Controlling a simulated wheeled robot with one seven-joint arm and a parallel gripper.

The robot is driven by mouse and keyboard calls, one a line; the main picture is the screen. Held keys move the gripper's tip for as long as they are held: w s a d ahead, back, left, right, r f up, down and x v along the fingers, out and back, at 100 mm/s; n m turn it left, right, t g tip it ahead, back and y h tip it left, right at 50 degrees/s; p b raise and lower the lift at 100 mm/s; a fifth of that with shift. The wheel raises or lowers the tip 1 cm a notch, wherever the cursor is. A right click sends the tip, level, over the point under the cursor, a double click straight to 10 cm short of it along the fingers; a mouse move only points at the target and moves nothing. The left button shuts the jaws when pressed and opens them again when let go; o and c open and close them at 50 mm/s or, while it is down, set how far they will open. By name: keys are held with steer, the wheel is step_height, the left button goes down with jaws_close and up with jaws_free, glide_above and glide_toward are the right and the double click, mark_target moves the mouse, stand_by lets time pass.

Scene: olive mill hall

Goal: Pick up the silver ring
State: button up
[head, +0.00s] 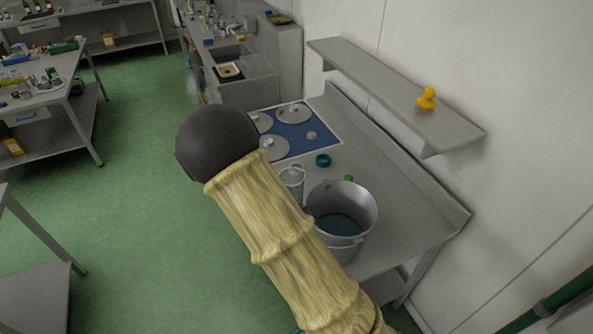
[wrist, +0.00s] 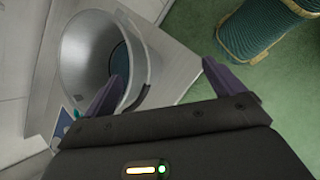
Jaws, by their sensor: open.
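I cannot make out a silver ring for certain in either view. A small round grey piece (head: 311,135) lies on the blue hob, too small to tell whether it is a ring. A teal ring (head: 323,160) lies on the steel counter between the hob and a large metal pot (head: 352,198). My gripper (wrist: 163,72) is open and empty in the wrist view, its dark fingers well apart. Its left finger overlaps the pot (wrist: 88,60) in that picture; I cannot tell whether they touch. In the head view the gripper does not show.
The blue hob (head: 298,138) carries several round metal lids. A glass (head: 292,182) stands beside the pot, and a small green thing (head: 348,178) lies behind it. A wall shelf (head: 375,85) bears a yellow figure (head: 426,98). The counter's right end (head: 415,215) is clear.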

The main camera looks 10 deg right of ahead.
steer(key=s+r+m+t+y+b, duration=0.1)
steer(key=s+r+m+t+y, duration=0.1)
steer(key=s+r+m+y, duration=0.5)
steer(key=f+m+b, duration=0.1)
steer(key=b, duration=0.2)
steer(key=s+d+f+m+t+b, duration=0.1)
steer(key=b, duration=0.2)
steer(key=f+m+b, duration=0.2)
steer(key=b, duration=0.2)
steer(key=shift+s+d+t, duration=0.15)
steer(key=shift+d+t, duration=0.05)
steer(key=shift+t, duration=0.2)
steer(key=shift+c, duration=0.2)
